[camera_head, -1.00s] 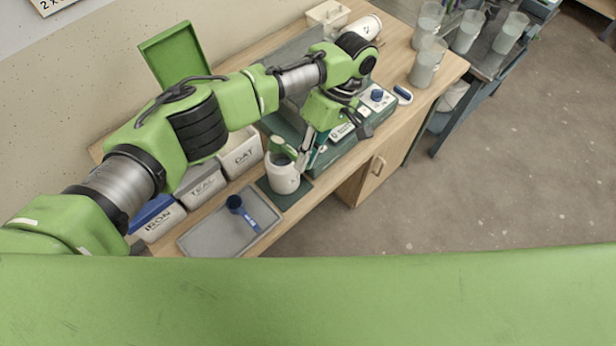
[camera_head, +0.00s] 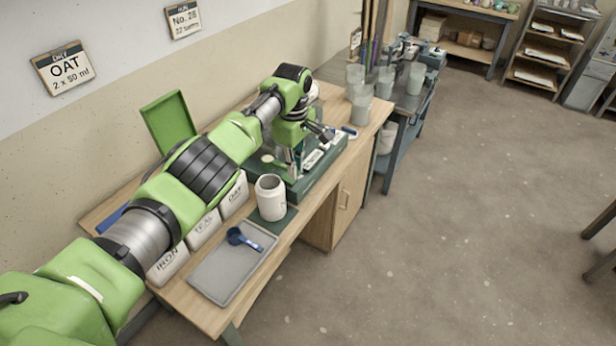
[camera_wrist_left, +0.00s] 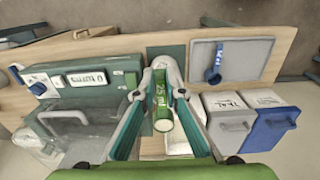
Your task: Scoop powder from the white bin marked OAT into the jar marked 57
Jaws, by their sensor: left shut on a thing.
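My left gripper (camera_head: 295,160) is shut on a green scoop, whose handle marked 25 ml shows between the fingers in the left wrist view (camera_wrist_left: 161,104). In the head view a pale round shape beside the fingers looks like the scoop's bowl (camera_head: 268,159); its contents are unclear. The white open jar (camera_head: 271,200) stands upright on a dark green mat (camera_head: 284,222), below and apart from the gripper; its number is not legible. The white bin marked OAT (camera_head: 235,197) stands left of the jar, partly behind my arm. My right gripper is out of view.
Bins marked TEAL (camera_head: 204,230) and IRON (camera_head: 168,266) stand beside the OAT bin. A grey tray (camera_head: 215,280) holds a blue scoop (camera_head: 240,238). A wall card reads OAT 2 x 50 ml (camera_head: 63,68).

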